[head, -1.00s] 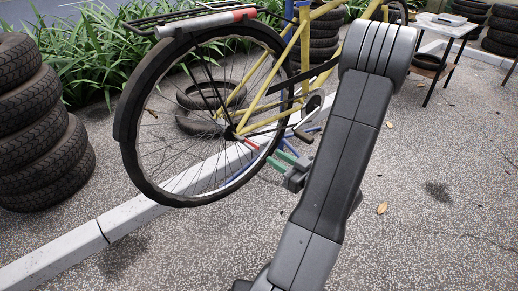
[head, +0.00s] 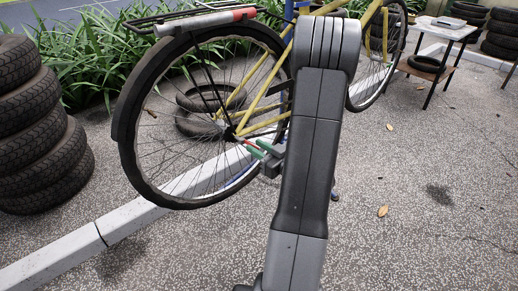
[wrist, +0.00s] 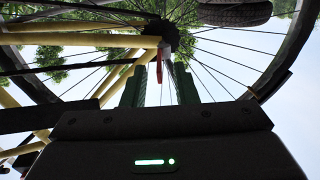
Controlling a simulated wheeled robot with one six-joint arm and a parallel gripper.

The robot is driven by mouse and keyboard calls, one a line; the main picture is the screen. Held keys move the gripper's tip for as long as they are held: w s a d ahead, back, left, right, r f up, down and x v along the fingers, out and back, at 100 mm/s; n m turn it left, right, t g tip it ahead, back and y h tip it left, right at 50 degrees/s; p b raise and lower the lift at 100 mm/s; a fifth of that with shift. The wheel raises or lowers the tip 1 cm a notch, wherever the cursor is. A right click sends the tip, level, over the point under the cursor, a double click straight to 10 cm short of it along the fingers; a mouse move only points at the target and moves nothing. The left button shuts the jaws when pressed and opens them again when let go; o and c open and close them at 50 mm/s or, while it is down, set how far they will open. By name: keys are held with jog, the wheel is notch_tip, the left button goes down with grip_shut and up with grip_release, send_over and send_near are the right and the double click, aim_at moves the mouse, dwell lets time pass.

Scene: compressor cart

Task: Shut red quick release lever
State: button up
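The red quick release lever (head: 251,143) sticks out from the rear wheel hub of the yellow bicycle (head: 262,125), pointing down and right in the head view. In the wrist view the red lever (wrist: 159,70) hangs below the dark hub (wrist: 160,38), between my two green fingers. My gripper (head: 260,150) is close to the lever's outer end; the wrist view shows the gripper (wrist: 160,88) open, with a gap between the fingers. I cannot tell whether either finger touches the lever. My arm hides part of the bicycle frame and the pedal area.
The rear wheel's tyre (head: 130,150) and spokes surround the hub. A stack of tyres (head: 35,130) stands at left, a white kerb (head: 130,220) runs below the wheel, and a small table (head: 442,28) stands at far right. The paving at right is mostly clear.

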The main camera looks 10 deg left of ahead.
grip_shut()
